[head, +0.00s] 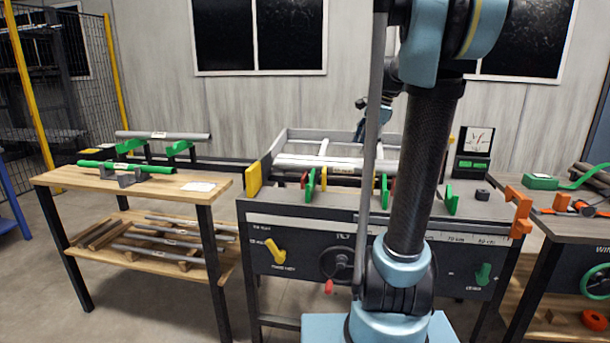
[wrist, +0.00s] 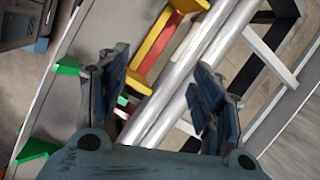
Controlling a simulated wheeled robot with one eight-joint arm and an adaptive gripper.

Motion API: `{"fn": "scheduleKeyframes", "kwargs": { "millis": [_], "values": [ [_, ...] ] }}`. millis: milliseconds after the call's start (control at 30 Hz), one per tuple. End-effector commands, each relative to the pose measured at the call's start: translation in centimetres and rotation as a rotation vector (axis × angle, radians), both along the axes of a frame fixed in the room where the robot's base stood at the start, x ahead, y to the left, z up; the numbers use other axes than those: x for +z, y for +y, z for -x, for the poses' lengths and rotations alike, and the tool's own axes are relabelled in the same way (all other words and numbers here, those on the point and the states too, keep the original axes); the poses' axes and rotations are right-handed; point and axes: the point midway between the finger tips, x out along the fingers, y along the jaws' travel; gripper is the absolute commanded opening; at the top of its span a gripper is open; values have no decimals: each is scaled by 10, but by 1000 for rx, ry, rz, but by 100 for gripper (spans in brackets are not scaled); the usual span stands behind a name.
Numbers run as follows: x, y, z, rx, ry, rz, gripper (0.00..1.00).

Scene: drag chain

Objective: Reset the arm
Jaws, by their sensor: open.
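My gripper (wrist: 160,82) is open in the wrist view, with its two dark blue fingers spread apart. A silver-grey bar (wrist: 182,72) runs diagonally through the gap between the fingers in that view. I cannot tell how far below the fingertips it lies. In the head view the grey bar (head: 300,164) lies across green supports on the middle machine. My arm (head: 424,150) rises in front of the machine and hides part of its right half. The gripper itself is mostly hidden behind the arm in the head view.
A wooden table (head: 75,178) at the left bears a green bar (head: 130,166) and a grey bar (head: 165,135) on stands. Another bench (head: 600,228) stands at the right. Green and yellow-red brackets (wrist: 160,50) stick up near the bar.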

Motion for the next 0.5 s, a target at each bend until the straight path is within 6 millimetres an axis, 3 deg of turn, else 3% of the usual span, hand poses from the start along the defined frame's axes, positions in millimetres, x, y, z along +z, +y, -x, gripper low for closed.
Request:
{"fn": "scheduleKeyframes", "kwargs": {
  "millis": [100,500],
  "values": [
    [-15,9,39,129,-30,56,60],
    [-82,23,158,594,-116,245,60]
  ]
}}
